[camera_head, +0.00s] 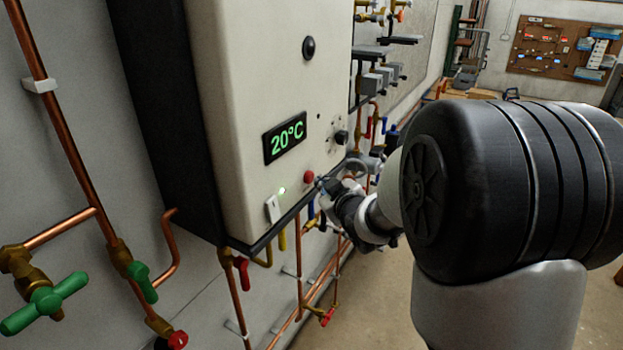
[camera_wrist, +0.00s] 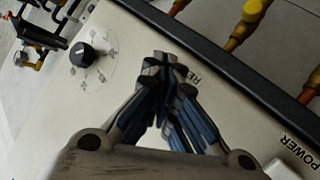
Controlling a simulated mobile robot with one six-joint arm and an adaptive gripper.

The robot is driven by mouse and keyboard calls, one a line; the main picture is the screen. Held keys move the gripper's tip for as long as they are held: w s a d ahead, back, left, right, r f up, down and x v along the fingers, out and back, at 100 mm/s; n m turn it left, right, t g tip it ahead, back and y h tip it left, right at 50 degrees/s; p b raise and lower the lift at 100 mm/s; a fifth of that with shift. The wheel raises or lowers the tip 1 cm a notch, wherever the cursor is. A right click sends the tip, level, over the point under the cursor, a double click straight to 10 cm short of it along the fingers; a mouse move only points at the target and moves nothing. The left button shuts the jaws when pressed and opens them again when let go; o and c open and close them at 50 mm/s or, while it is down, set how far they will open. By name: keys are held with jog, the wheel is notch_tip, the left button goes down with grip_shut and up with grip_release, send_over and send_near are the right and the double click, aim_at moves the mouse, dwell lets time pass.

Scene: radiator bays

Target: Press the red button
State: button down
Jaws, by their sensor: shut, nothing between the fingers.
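The red button (camera_head: 308,177) is on the lower front of the cream boiler panel (camera_head: 240,80), between a white switch and a black dial. My gripper (camera_head: 322,186) is just to the right of the button in the head view, close to the panel. In the wrist view my gripper (camera_wrist: 164,62) is shut and empty, its fingertips together over the panel beside a partly covered label starting "RE". The button does not show in the wrist view. I cannot tell whether the fingertips touch it.
The display (camera_head: 285,138) reads 20°C. Copper pipes and valves run below the panel's dark lower edge.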

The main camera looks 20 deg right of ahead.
jog(key=shift+s+d, duration=0.2)
jog(key=s+d, duration=0.1)
jog(key=s, duration=0.1)
jog(key=s+d, duration=0.2)
dwell(0.6)
dwell(0.5)
jog(key=s+a+f+m+g+b, duration=0.1)
jog(key=s+a+f+g+b, duration=0.2)
jog(key=s, duration=0.7)
jog(key=s+a+f+m+g+b, duration=0.2)
jog(key=s+a+f+g+b, duration=0.1)
jog(key=s+a+f+b, duration=0.5)
jog(key=s+a+f+m+g+y+b, duration=0.1)
jog(key=s+a+f+g+b, duration=0.3)
jog(key=s, duration=1)
notch_tip(320, 180, down, 4)
jog(key=a+b, duration=0.2)
jog(key=b, duration=0.1)
jog(key=shift+a, duration=0.2)
